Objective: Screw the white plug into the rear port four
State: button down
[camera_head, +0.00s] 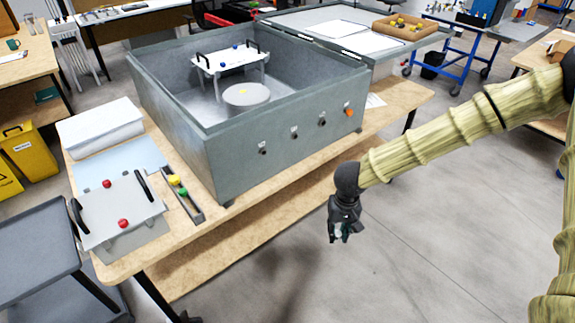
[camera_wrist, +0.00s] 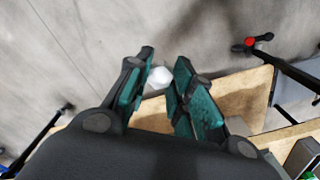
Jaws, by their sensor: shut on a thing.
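My gripper (camera_head: 343,232) hangs in the air in front of the table, right of and below the grey box's near wall. In the wrist view its teal-padded fingers (camera_wrist: 163,95) are shut on the white plug (camera_wrist: 157,80), whose white end shows between them. The plug cannot be made out in the head view. The large open grey box (camera_head: 275,150) has a row of several small ports along its near wall. An orange plug (camera_head: 348,112) sits at the rightmost one. The others look dark with pale rims. I cannot tell which port is rear port four.
A narrow tray (camera_head: 196,214) holding yellow and green plugs lies left of the box. Beside it is a grey panel (camera_head: 125,210) with black handles and red knobs. Inside the box stands a white rack (camera_head: 228,62). The floor around my gripper is clear.

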jog(key=w+a+m+t+y+b, duration=0.2)
jog(key=w+t+b, duration=0.2)
jog(key=w, duration=0.3)
jog(key=w+a+m+t+y+b, duration=0.2)
jog(key=w+t+y+b, duration=0.15)
jog(key=w, duration=0.35)
jog(key=w+a+r+t+y+b, duration=0.2)
jog(key=a+r+t+y+b, duration=0.3)
jog(key=a+r+t+b, duration=0.35)
jog(key=w+a+n+p, duration=0.2)
jog(key=w+a+n, duration=0.1)
jog(key=n, duration=0.8)
jog(key=w+a+n+g+p, duration=0.1)
jog(key=w+a+n+p, duration=0.1)
jog(key=n, duration=1)
jog(key=shift+w+a, duration=0.45)
jog(key=shift+w, duration=0.15)
